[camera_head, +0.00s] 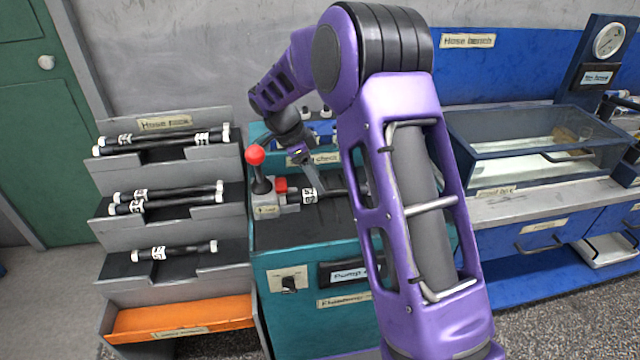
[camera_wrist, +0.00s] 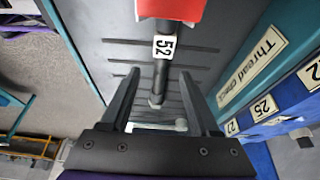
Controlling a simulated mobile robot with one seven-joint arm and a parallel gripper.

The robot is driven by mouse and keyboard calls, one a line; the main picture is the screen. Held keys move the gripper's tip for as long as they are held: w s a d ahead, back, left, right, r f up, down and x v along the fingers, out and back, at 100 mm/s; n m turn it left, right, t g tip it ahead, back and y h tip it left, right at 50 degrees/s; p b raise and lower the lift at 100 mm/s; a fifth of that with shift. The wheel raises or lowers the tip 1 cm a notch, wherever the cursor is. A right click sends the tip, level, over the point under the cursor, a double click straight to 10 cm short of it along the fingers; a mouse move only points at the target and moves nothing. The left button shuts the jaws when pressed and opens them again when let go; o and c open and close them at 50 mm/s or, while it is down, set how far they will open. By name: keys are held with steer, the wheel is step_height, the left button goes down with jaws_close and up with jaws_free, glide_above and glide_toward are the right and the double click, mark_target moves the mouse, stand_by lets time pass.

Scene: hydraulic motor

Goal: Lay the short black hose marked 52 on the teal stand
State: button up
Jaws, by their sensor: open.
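The short black hose marked 52 (camera_wrist: 163,75) shows in the wrist view with its white label facing up. It appears to lie on the dark, grooved top of the teal stand (camera_head: 300,262). In the head view the hose (camera_head: 309,196) is on the stand top beside a red block, partly hidden by my arm. My gripper (camera_wrist: 156,80) is open, with one finger on each side of the hose and visible gaps between. In the head view my gripper (camera_head: 306,178) is just above the hose. The hose's far end is hidden by the red block in the wrist view.
A red-knobbed lever (camera_head: 257,170) and a red block (camera_head: 280,186) stand at the left of the stand top. A grey hose rack (camera_head: 165,225) with several hoses is to the left, above an orange tray (camera_head: 180,316). A clear-walled box (camera_head: 535,145) is at right.

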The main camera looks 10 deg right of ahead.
steer(key=p+v, duration=0.1)
steer(key=v, duration=1.2)
steer(key=shift+a+r+p, duration=0.15)
steer(key=shift+r+p, duration=0.2)
steer(key=shift+p, duration=0.05)
